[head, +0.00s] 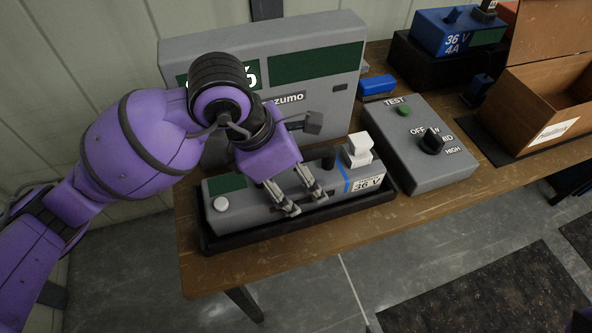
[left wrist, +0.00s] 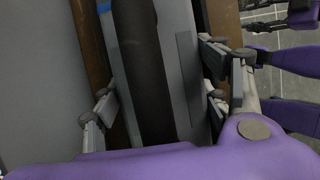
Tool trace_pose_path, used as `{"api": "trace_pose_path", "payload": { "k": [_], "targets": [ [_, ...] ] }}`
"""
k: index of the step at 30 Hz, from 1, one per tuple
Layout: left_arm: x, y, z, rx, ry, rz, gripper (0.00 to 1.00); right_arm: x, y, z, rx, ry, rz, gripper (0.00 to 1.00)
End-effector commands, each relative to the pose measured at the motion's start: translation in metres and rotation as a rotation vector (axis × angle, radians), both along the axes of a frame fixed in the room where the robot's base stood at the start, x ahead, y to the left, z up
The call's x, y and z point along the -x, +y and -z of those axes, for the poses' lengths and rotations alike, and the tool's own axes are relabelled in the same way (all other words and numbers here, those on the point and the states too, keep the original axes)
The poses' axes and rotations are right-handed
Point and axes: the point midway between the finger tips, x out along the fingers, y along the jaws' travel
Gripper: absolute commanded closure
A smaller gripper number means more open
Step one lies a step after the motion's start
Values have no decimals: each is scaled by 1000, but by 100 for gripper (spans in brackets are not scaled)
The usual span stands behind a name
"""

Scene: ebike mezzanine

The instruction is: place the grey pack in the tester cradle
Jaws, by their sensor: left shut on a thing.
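The grey pack (head: 345,187) has a blue stripe, a "36 V" label, a white connector block and a dark handle. It lies lengthwise within the outline of the black tester cradle (head: 300,229), in front of the upright grey tester (head: 341,94). I cannot tell whether it rests on the cradle's floor. My left gripper (head: 303,204) reaches down over the pack and is shut on it. In the left wrist view the fingers stand on both sides of the pack (left wrist: 185,45), across its dark handle. Purple and dark parts, probably my right gripper (left wrist: 265,18), show at that view's upper right, their jaws unclear.
A grey switch box (head: 431,166) with a green button and dark knob stands right of the cradle. A blue object (head: 377,85), a blue 36 V 4A unit (head: 457,33) and an open cardboard box (head: 540,103) lie farther back. The wooden table's front edge (head: 270,265) runs close before the cradle.

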Motion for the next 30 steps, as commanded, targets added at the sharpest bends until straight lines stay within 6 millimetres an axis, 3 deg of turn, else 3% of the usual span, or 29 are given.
{"api": "trace_pose_path", "payload": {
  "k": [7, 8, 11, 23, 30],
  "targets": [
    [-2, -2, -3, 8, -10, 0, 94, 0, 0, 1, 0, 0, 0, 60],
    [0, 0, 1, 0, -1, 0, 28, -1, 0, 0, 0, -1, 0, 60],
    [0, 0, 1, 0, -1, 0, 15, -1, 0, 0, 0, -2, 0, 60],
    [0, 0, -2, 1, -1, 0, 13, -2, 0, -2, 0, -5, 0, 60],
    [3, 13, -35, 0, -7, -1, 13, -3, 0, -4, -1, -7, 1, 60]
  ]
}}
